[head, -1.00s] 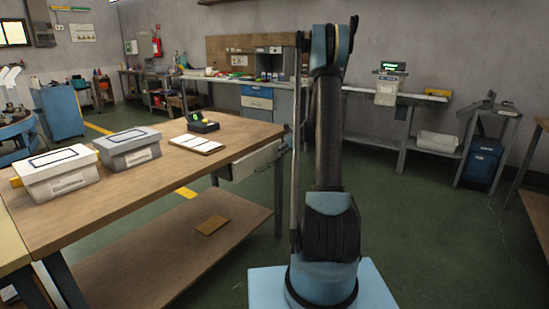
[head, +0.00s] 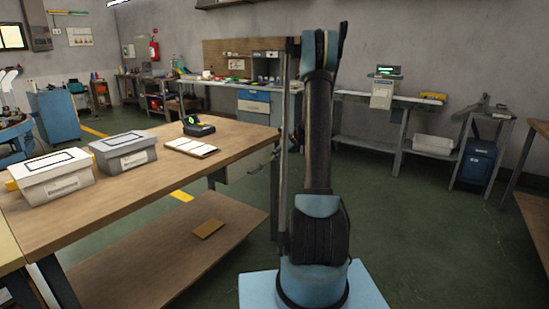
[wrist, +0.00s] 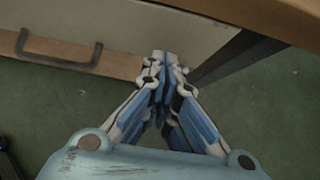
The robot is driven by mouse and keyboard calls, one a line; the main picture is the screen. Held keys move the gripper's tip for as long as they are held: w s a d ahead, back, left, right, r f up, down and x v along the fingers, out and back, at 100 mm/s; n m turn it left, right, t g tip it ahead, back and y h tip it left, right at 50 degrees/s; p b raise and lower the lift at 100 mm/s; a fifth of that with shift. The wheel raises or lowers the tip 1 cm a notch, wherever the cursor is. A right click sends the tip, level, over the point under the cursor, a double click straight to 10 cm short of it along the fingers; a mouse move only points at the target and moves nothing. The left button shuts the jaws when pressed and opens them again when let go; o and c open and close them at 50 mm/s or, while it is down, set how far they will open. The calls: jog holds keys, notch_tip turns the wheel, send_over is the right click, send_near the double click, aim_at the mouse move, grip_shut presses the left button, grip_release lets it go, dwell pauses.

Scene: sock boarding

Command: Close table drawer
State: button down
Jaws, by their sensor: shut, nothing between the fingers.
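The table (head: 110,205) has a pale grey drawer (head: 250,166) under its right end, partly hidden behind my arm in the head view. The drawer front looks shaded under the tabletop; I cannot tell exactly how far out it stands. In the wrist view, the grey drawer front (wrist: 130,22) runs along the top, with a dark bar handle (wrist: 60,58) at the left. My gripper (wrist: 165,62) is shut and empty, its tips close to the lower edge of the front, right of the handle. I cannot tell whether they touch it. My gripper's fingers are not clear in the head view.
A lower wooden shelf (head: 170,255) carries a small brown piece. Green floor (head: 420,240) is open to the right.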

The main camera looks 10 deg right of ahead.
jog(key=s+d+f+v, duration=0.1)
jog(key=v, duration=1.1)
jog(key=s+a+r+n+g+h, duration=0.1)
jog(key=s+a+r+n, duration=0.2)
jog(key=s, duration=0.5)
jog(key=s+a+r+n+g+h, duration=0.1)
jog(key=s+a+n, duration=0.35)
jog(key=s, duration=0.45)
jog(key=s+a+r+n+g+h, duration=0.1)
jog(key=s+a+r+n, duration=0.15)
jog(key=s+n, duration=0.4)
jog(key=s+f+n+h, duration=0.1)
jog(key=s+f+n, duration=0.2)
jog(key=s, duration=0.6)
jog(key=s+f+n+h, duration=0.1)
jog(key=s+f+n, duration=0.2)
jog(key=s, duration=0.6)
jog(key=s+f+n+g+h, duration=0.1)
jog(key=s+f+n, duration=0.2)
jog(key=s+n, duration=0.3)
jog(key=s, duration=0.4)
jog(key=shift+d+f+n+h, duration=0.15)
jog(key=shift+d+n+h, duration=0.15)
jog(key=shift+d+n, duration=0.1)
jog(key=shift+d, duration=0.1)
